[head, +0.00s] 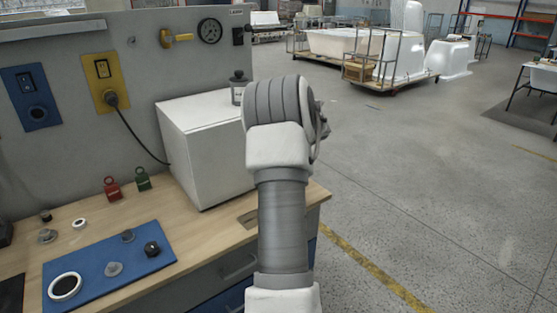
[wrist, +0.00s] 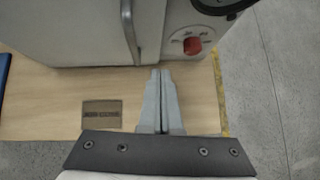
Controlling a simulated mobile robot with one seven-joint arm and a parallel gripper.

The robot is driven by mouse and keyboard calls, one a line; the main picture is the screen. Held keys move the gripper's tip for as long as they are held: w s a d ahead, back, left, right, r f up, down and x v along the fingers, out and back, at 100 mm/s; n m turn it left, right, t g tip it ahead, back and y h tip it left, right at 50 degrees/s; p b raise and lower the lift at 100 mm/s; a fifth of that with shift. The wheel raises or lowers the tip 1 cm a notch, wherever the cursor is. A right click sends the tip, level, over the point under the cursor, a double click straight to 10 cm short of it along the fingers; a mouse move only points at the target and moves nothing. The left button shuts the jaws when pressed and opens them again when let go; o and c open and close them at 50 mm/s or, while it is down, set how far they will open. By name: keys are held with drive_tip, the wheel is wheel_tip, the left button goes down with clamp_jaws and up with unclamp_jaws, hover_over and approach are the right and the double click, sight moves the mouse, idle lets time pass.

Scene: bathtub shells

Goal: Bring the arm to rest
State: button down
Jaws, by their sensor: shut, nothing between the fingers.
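My arm (head: 282,215) reaches forward in the head view, to the right of a white box-shaped appliance (head: 205,155) on the wooden bench. The arm hides my gripper in that view. In the wrist view my gripper (wrist: 160,74) is shut and empty, its two fingers pressed together above the wooden bench top (wrist: 60,95). The fingertips point toward the lower front of the appliance (wrist: 65,25). The appliance's vertical handle (wrist: 131,28) and a red knob (wrist: 193,46) show just beyond the fingertips. I cannot tell the exact gap to the appliance front.
A blue mat (head: 108,268) with small parts and a white ring lies on the bench at left. Red (head: 112,189) and green (head: 143,180) padlocks stand behind it. A black cable runs from a yellow socket plate (head: 105,82) toward the appliance. Open concrete floor (head: 430,190) lies right.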

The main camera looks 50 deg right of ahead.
drive_tip(key=v, duration=0.5)
drive_tip(key=shift+s+d+r, duration=0.1)
drive_tip(key=shift+s+r, duration=0.1)
drive_tip(key=shift+s, duration=0.1)
